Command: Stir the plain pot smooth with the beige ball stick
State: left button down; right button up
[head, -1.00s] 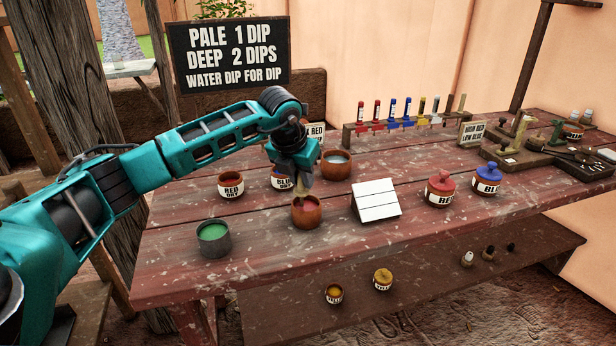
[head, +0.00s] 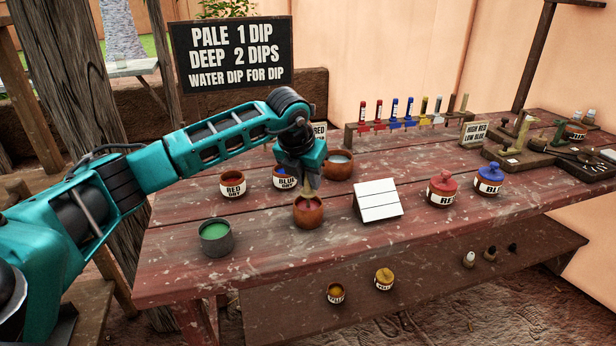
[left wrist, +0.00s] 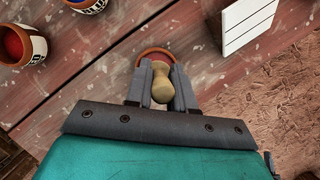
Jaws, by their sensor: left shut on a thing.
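The plain pot (head: 308,214) is a small unlabelled terracotta pot with reddish contents, standing near the front of the red table. Its rim also shows in the left wrist view (left wrist: 152,52). My left gripper (head: 311,181) is right above the pot, pointing down. It is shut on the beige ball stick (left wrist: 162,88), whose rounded beige end shows between the fingers. The stick's lower end reaches down to the pot opening; how deep it sits is hidden. My right gripper is not in view.
The dark pot with green contents (head: 215,239) stands left of the plain pot. Labelled red (head: 232,185) and blue (head: 283,178) pots and a water-like bowl (head: 338,166) stand behind. A white slatted stand (head: 378,200) is close on the right. Bare table lies in front.

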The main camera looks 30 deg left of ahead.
pick_arm(q)
jog(key=shift+r, duration=0.15)
jog(key=shift+r+p, duration=2.5)
jog(key=shift+r, duration=0.95)
